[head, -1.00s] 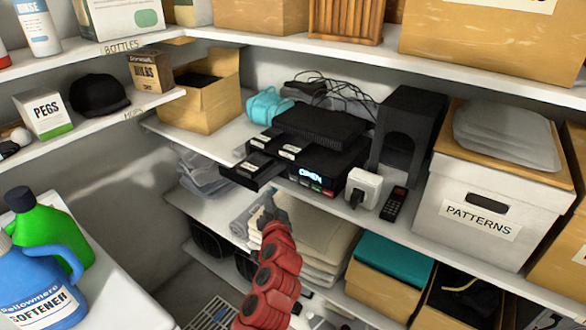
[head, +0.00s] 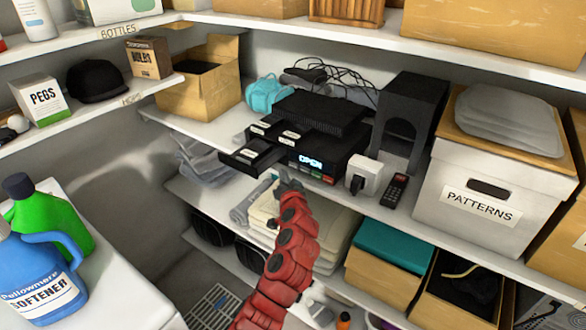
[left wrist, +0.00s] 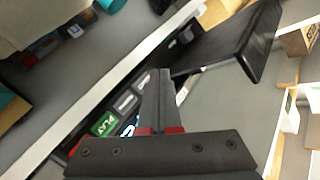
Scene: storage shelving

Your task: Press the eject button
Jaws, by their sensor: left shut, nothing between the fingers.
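A black player (head: 318,157) with a lit display reading "OPEN" sits on the middle shelf. Small coloured buttons (head: 312,172) run along its lower front. In the left wrist view a green button marked PLAY (left wrist: 104,124) and grey buttons (left wrist: 125,101) show beside my fingers; I cannot tell which is the eject button. A black drawer-like part (head: 250,155) sticks out to the left of the player. My left gripper (head: 284,180) is shut and empty, close before the player's front; its fingers also show in the left wrist view (left wrist: 162,85). Contact cannot be told. My right gripper is not in view.
Folded cloths (head: 330,232) lie on the shelf below. A white PATTERNS box (head: 485,205) stands at right.

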